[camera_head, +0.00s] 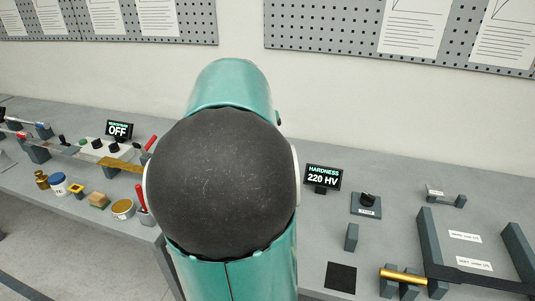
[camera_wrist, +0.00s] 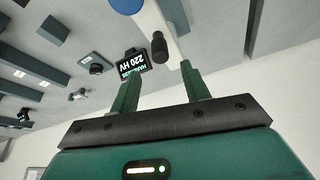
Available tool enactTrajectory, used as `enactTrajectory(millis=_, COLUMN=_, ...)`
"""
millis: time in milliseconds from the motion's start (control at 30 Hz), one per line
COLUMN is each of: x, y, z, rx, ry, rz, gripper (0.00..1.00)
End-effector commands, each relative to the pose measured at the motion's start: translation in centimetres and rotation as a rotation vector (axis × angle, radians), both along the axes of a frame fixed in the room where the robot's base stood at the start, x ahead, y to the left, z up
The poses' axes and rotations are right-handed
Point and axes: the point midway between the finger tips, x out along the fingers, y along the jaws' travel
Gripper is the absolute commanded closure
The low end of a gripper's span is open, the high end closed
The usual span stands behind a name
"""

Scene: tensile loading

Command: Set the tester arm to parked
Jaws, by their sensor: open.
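My gripper (camera_wrist: 160,70) shows in the wrist view with its two green fingers apart and nothing between their tips. Just beyond the tips, a pale bar (camera_wrist: 150,22) with a black rounded knob (camera_wrist: 158,46) and a blue disc (camera_wrist: 126,5) at its end shows; it looks like the tester arm, but I cannot be sure. The knob appears between the finger lines, apart from both fingers as far as I can tell. The hardness display (camera_head: 323,178) reads 220 HV; it also shows upside down in the wrist view (camera_wrist: 133,65). My own arm hides the tester in the head view.
A black dial on a base (camera_head: 367,203) stands right of the display. A brass cylinder (camera_head: 403,276) rests on dark blocks, near a dark frame (camera_head: 470,276). At left are a display reading OFF (camera_head: 119,130), a blue-lidded jar (camera_head: 58,184) and red handles (camera_head: 151,143).

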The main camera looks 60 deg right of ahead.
Motion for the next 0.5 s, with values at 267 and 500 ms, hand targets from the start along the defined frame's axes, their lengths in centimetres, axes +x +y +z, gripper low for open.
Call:
enactTrajectory(millis=267, x=-0.2, y=-2.0, z=-4.9, rx=0.0, ry=0.003, rz=0.0, gripper=0.54)
enactTrajectory(millis=500, x=0.0, y=-2.7, z=-6.8, rx=0.0, ry=0.0, rz=0.005, gripper=0.54)
